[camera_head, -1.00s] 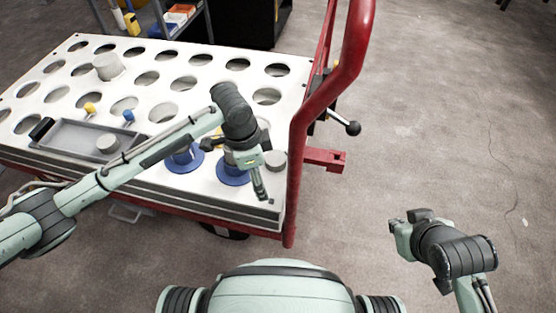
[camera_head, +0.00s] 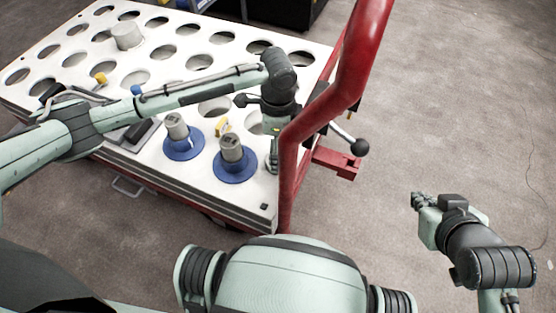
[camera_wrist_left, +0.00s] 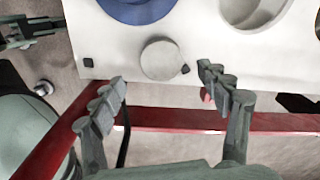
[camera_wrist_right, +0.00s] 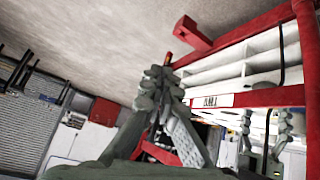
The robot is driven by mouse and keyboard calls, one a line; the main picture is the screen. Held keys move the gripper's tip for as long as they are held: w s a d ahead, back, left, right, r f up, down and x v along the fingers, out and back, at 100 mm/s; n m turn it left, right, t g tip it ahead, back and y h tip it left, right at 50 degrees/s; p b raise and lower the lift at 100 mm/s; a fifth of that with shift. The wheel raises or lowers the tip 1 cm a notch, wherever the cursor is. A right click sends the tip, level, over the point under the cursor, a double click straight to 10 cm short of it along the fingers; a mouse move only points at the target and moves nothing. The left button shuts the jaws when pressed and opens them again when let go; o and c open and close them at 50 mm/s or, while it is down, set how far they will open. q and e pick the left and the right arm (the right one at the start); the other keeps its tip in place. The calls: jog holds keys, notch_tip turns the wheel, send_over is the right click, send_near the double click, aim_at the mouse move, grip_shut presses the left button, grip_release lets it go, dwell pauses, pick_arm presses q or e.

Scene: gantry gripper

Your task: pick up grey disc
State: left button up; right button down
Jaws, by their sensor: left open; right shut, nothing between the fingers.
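The grey disc (camera_wrist_left: 160,60) lies flat on the white table top near its edge in the left wrist view. My left gripper (camera_wrist_left: 160,78) is open, with one fingertip on each side, and the disc shows just beyond and between the tips. I cannot tell the height gap. My right gripper (camera_head: 418,202) is shut and empty, off to the right over the floor. Its closed fingers show in the right wrist view (camera_wrist_right: 162,82).
Two blue bases with grey cylinders (camera_head: 183,147) (camera_head: 234,170) stand left of my left gripper. A red handle post (camera_head: 292,165) rises close on its right. The white table (camera_head: 200,195) has many round holes and another grey cylinder (camera_head: 127,37). My left arm partly covers a tray.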

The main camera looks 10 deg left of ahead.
pick_arm(q)
jog(key=f, duration=0.2)
jog(key=f+b, duration=0.1)
jog(key=f, duration=0.1)
jog(key=shift+w+a+f, duration=0.1)
jog(key=shift+a+f, duration=0.05)
jog(key=shift+a, duration=0.05)
jog(key=shift+f, duration=0.3)
jog(key=c, duration=1.4)
pick_arm(e)
jog(key=w+a+r+t+y, duration=0.1)
jog(key=w+a+r+t, duration=0.1)
jog(key=w+a+r, duration=0.1)
jog(key=shift+w+a+r+t+y, duration=0.25)
jog(key=shift+w+a+t+y, duration=0.05)
jog(key=shift+a, duration=0.2)
